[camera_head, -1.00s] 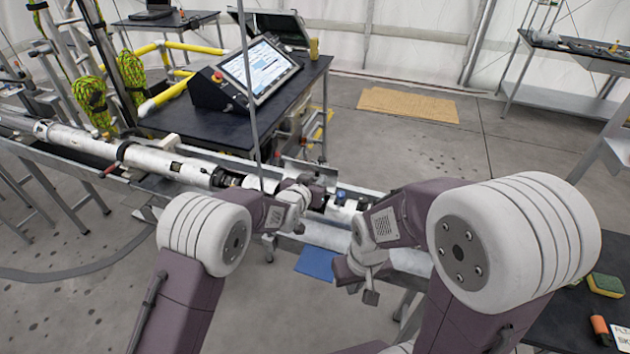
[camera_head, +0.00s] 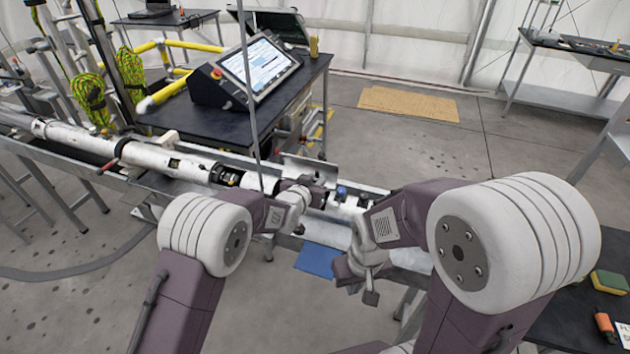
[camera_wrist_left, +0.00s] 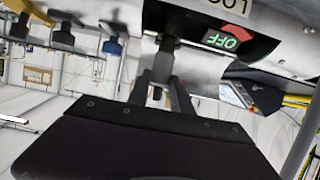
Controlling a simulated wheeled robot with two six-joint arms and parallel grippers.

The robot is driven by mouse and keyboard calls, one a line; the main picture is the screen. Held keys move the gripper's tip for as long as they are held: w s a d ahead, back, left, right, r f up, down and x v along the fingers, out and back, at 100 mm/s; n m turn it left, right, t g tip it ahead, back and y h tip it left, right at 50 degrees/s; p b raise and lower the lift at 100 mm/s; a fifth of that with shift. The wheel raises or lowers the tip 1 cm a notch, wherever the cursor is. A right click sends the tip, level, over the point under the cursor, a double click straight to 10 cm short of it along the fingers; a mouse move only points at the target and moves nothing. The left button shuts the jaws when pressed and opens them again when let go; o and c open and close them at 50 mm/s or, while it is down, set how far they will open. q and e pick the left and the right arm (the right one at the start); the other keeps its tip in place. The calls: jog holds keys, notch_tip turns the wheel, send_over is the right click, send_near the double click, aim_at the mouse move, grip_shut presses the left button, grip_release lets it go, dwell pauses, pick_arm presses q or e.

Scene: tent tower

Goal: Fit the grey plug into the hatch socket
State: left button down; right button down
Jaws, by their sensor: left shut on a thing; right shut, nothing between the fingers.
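My left gripper (camera_head: 322,197) is at the long metal trough, right of the white tube's dark end. In the left wrist view its fingers (camera_wrist_left: 163,85) are shut on a grey stem, the visible part of the grey plug (camera_wrist_left: 165,58). The stem's far end meets a dark, rounded part with a green OFF label (camera_wrist_left: 228,40). I cannot tell whether it touches or enters that part. The hatch socket is not clearly visible. My right gripper (camera_head: 368,288) is shut and empty, lower and to the right, in front of the trough.
The white tube (camera_head: 165,158) lies along the trough at left. A blue knob (camera_head: 341,192) stands just right of my left gripper. A black table (camera_head: 305,95) with a screen console (camera_head: 255,70) stands behind. A blue sheet (camera_head: 318,260) lies below.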

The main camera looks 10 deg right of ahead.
pick_arm(q)
jog(key=shift+f+b, duration=0.3)
jog(key=shift+f, duration=0.1)
jog(key=c, duration=1.1)
grip_release()
jog(key=shift+o, duration=0.2)
jog(key=b+v, duration=0.2)
jog(key=v, duration=0.7)
